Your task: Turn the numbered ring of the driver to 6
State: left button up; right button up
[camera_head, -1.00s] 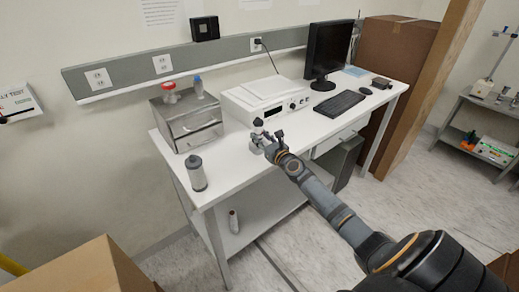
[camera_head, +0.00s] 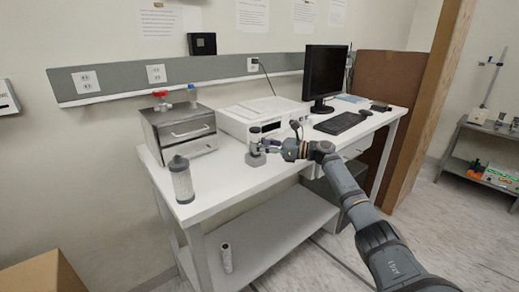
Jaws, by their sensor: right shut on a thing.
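A small upright grey device with a dark top (camera_head: 254,159) stands on the white table, in front of the white instrument; it appears to be the driver. My right gripper (camera_head: 264,146) reaches in from the right, level with the device's upper part, and is shut on it. The ring's numbers are too small to read, and the fingers hide part of the device. My left gripper is not in view.
A grey canister (camera_head: 181,181) stands at the table's left front corner. A metal box (camera_head: 180,134) and a white instrument (camera_head: 262,117) stand behind. A keyboard (camera_head: 340,124) and monitor (camera_head: 325,72) are to the right. The table front between canister and device is clear.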

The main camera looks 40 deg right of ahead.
jog(key=shift+w+d+n+g+y, duration=0.1)
jog(key=shift+d+n+g+y, duration=0.05)
jog(key=shift+n+g+y, duration=0.25)
jog(key=shift+f+n+g+y, duration=0.1)
jog(key=shift+n+g+y, duration=0.3)
jog(key=shift+g+y, duration=0.1)
jog(key=o, duration=1.2)
jog(key=v, duration=1.2)
